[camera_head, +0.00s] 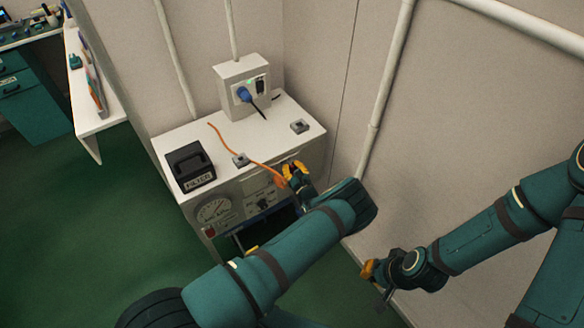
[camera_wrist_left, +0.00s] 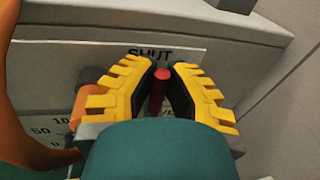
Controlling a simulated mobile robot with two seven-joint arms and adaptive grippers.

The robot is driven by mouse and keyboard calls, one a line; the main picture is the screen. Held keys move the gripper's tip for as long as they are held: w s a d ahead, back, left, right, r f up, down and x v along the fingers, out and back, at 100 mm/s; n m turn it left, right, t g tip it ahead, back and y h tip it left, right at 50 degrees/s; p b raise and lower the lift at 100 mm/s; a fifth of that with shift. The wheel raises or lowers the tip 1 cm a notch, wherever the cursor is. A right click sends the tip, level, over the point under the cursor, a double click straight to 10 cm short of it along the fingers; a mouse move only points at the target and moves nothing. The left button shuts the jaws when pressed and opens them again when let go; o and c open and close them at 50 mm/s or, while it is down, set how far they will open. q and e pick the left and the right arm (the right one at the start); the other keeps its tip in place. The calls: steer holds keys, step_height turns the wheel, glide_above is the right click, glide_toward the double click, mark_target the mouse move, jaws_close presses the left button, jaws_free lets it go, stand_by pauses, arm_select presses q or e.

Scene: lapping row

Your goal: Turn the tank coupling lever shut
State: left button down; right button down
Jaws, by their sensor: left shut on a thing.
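The tank coupling lever (camera_wrist_left: 159,92) shows in the left wrist view as a short red grip between my left fingers. Behind it is a pale plate (camera_wrist_left: 60,82) marked "SHUT" above the lever. My left gripper (camera_head: 297,174) is at the front of the white-topped unit, near its right end, and is shut on the lever; it also shows in the left wrist view (camera_wrist_left: 163,88). In the head view the gripper and arm hide the lever. My right gripper (camera_head: 375,280) hangs low at the right, away from the unit; its fingers are too small to judge.
The unit's top (camera_head: 215,133) carries a black filter box (camera_head: 188,165) and a socket box (camera_head: 243,88) with a blue plug. An orange hose (camera_head: 225,140) runs across it to the front. A round gauge (camera_head: 213,211) is on the front. A wall stands close at the right.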

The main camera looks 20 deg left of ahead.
arm_select(q)
steer(key=c, duration=1)
jaws_free()
steer(key=shift+s+d, duration=0.1)
steer(key=v, duration=1.1)
steer(key=shift+s+d, duration=0.2)
steer(key=shift+s, duration=0.15)
